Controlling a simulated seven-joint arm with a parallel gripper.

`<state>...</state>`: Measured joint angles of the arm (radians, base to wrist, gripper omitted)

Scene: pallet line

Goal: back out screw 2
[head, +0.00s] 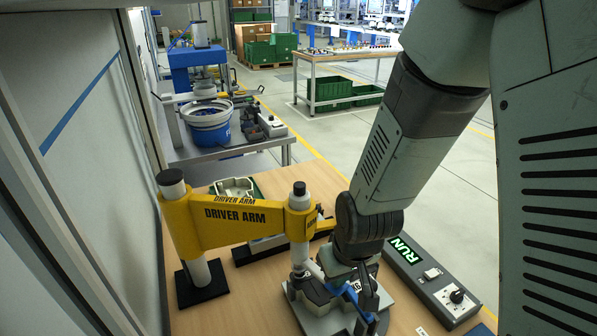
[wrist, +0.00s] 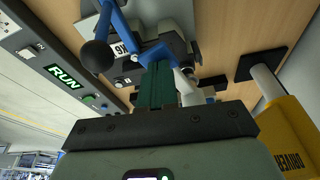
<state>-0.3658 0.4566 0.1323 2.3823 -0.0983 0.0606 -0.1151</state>
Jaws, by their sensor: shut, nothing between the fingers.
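The yellow driver arm (head: 240,220) stands on a black base at the left of the bench, and its end carries a white upright spindle (head: 300,250) with a black top. The spindle reaches down to a grey fixture (head: 318,318). A blue lever (head: 345,292) crosses the fixture; in the wrist view the lever (wrist: 118,22) ends in a black ball. My gripper (head: 366,285) is over the fixture, right of the spindle. In the wrist view its green fingers (wrist: 165,75) are together and empty, close to the blue lever; contact is unclear. I cannot make out screw 2.
A control box (head: 432,280) with a lit RUN display, a switch and a black knob lies right of the fixture. A pale part (head: 235,188) sits behind the driver arm. A blue-and-white bucket (head: 208,125) stands on the side bench. Bare wood shows at front left.

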